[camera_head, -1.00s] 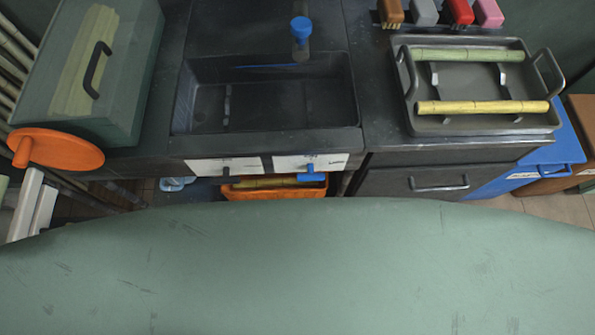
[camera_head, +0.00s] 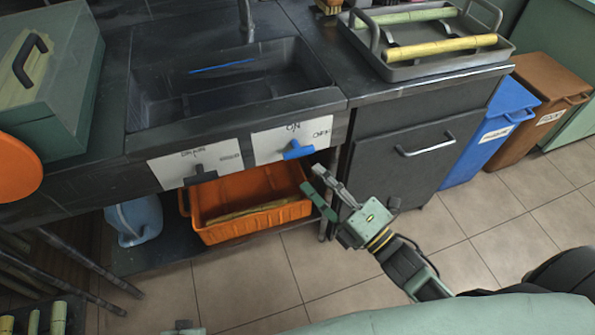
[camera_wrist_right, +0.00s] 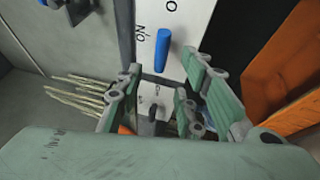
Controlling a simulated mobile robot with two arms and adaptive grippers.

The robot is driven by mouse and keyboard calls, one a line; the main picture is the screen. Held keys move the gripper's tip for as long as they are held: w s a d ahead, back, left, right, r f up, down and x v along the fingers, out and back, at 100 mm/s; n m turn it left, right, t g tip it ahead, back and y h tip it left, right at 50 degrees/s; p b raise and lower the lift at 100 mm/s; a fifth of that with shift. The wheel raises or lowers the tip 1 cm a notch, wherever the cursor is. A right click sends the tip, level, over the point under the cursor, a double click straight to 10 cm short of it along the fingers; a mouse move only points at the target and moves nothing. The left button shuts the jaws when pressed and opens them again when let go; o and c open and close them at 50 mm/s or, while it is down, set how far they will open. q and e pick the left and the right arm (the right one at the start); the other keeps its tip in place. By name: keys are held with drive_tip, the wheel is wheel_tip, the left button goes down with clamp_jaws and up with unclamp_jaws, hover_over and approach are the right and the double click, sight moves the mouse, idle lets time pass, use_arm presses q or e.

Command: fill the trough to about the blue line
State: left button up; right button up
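The dark trough (camera_head: 150,112) is in the head view, with the blue line (camera_head: 222,66) on its far inner wall. I see no water in it. A blue lever (camera_head: 298,150) on the white ON/OFF panel at its front lies roughly level; it also shows in the right wrist view (camera_wrist_right: 162,50). The black DRAIN lever (camera_head: 201,176) is left of it. My right gripper (camera_head: 310,178) is open and empty, just below and apart from the blue lever. A small green-grey piece at the bottom edge may be my left gripper (camera_head: 183,328); too little shows.
An orange crate (camera_head: 256,222) and a pale blue jug (camera_head: 134,218) are under the trough. A tray (camera_head: 425,62) with cane pieces is on the counter at right, above a drawer front (camera_head: 405,165). Blue (camera_head: 490,128) and brown (camera_head: 540,118) bins stand farther right. Tiled floor is clear.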

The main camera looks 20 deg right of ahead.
sight(299, 156)
drive_tip(key=x, duration=0.7)
drive_tip(key=shift+f, duration=0.15)
drive_tip(key=shift+w, duration=0.1)
drive_tip(key=shift+c, duration=0.2)
clamp_jaws()
